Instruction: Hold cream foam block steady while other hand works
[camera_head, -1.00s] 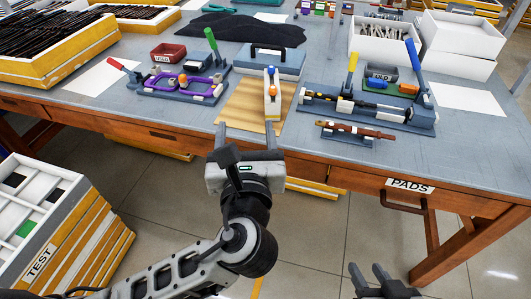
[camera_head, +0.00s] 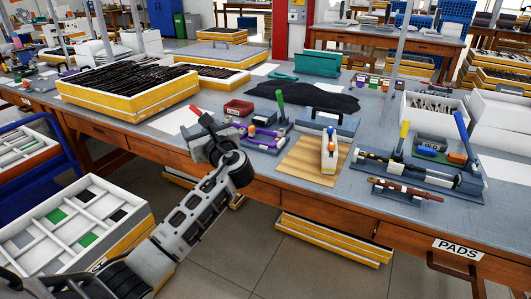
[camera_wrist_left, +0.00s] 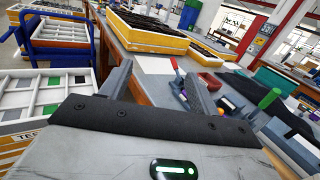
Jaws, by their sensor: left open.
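A pale cream block-like piece (camera_head: 328,160) with an orange knob stands on a tan wooden board (camera_head: 300,172) near the table's front edge. I cannot tell whether it is foam. My left gripper (camera_head: 197,124) is open and empty, to the left of the board near the table's front edge, apart from the cream piece. In the left wrist view its two fingers (camera_wrist_left: 158,85) are spread with nothing between them. My right gripper is out of view.
A purple fixture (camera_head: 262,138) and red tray (camera_head: 238,107) lie near the left gripper. A blue-grey fixture (camera_head: 410,172) stands right of the board. Yellow crates (camera_head: 120,110) fill the table's left. A white sectioned bin (camera_head: 75,225) stands below left.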

